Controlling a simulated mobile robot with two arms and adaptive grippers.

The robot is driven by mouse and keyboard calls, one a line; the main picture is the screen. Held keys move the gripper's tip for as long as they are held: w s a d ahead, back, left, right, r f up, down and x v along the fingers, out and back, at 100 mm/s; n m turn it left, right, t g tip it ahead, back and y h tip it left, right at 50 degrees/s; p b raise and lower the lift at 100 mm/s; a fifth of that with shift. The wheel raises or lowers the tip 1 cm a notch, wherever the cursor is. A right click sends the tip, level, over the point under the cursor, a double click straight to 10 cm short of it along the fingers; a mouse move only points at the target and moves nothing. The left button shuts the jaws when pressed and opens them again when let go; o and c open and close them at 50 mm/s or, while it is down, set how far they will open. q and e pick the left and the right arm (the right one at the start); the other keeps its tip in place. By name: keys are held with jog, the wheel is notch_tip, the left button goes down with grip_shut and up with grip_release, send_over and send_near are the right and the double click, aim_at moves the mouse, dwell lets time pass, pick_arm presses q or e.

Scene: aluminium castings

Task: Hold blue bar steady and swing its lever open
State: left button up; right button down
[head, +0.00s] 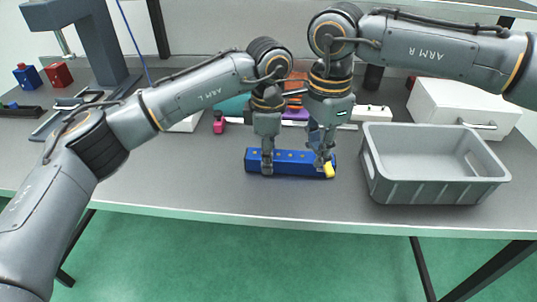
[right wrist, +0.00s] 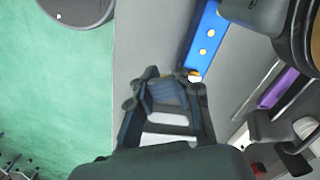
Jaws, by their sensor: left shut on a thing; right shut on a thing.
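The blue bar (head: 292,162) lies flat on the grey table near its front edge, with a row of yellow dots along it. It also shows in the right wrist view (right wrist: 205,38). My left gripper (head: 267,168) is shut on the bar left of its middle. My right gripper (head: 322,163) is shut at the bar's right end, on the lever (head: 329,170), whose yellow part shows beside the fingers. In the right wrist view my right fingers (right wrist: 168,82) hide most of the lever, so its angle is hard to tell.
A grey bin (head: 435,190) stands to the right of the bar. A white drawer box (head: 464,108) is behind it. A pink object (head: 218,124) and a purple one (head: 295,114) lie behind the arms. The table is clear left of the bar.

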aim_at(290, 160)
jog(key=shift+f, duration=2.2)
